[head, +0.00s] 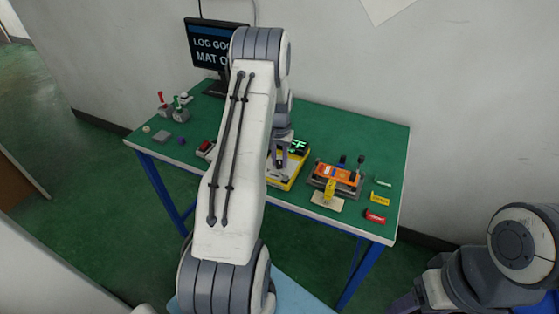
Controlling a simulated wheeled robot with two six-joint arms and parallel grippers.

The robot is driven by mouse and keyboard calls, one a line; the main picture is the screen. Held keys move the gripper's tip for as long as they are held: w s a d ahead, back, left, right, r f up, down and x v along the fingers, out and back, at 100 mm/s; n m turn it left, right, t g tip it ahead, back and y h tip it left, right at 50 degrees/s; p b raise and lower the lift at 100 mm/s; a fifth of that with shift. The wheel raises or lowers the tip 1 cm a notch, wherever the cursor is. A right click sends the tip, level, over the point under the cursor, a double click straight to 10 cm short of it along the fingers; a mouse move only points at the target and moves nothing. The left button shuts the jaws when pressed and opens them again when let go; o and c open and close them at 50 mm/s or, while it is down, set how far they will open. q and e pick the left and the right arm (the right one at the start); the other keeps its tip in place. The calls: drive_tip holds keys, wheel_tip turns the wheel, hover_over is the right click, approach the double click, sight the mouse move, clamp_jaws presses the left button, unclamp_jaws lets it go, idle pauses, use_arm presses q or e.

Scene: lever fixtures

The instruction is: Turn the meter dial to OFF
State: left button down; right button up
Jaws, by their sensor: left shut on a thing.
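The yellow meter (286,183) sits on the green table, partly hidden behind my left arm. Its dark screen (297,146) shows bright green characters that look like "FF", with the left part covered. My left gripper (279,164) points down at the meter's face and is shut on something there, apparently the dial. The dial itself is hidden by the gripper and arm, so its pointer cannot be read. My right arm is at the lower right, away from the table; its gripper (404,303) shows only in part at the bottom edge.
The green table (345,130) has an orange fixture (338,175) and small yellow (380,198) and red (375,215) blocks right of the meter. The table's back right is clear.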

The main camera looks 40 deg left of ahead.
sight(279, 161)
use_arm(q)
drive_tip(key=shift+n, duration=0.6)
drive_tip(key=c, duration=0.6)
unclamp_jaws()
drive_tip(key=shift+c, duration=0.2)
drive_tip(key=shift+r, duration=0.1)
wheel_tip(279, 161, up, 10)
drive_tip(key=b, duration=0.2)
drive_tip(key=shift+r, duration=0.2)
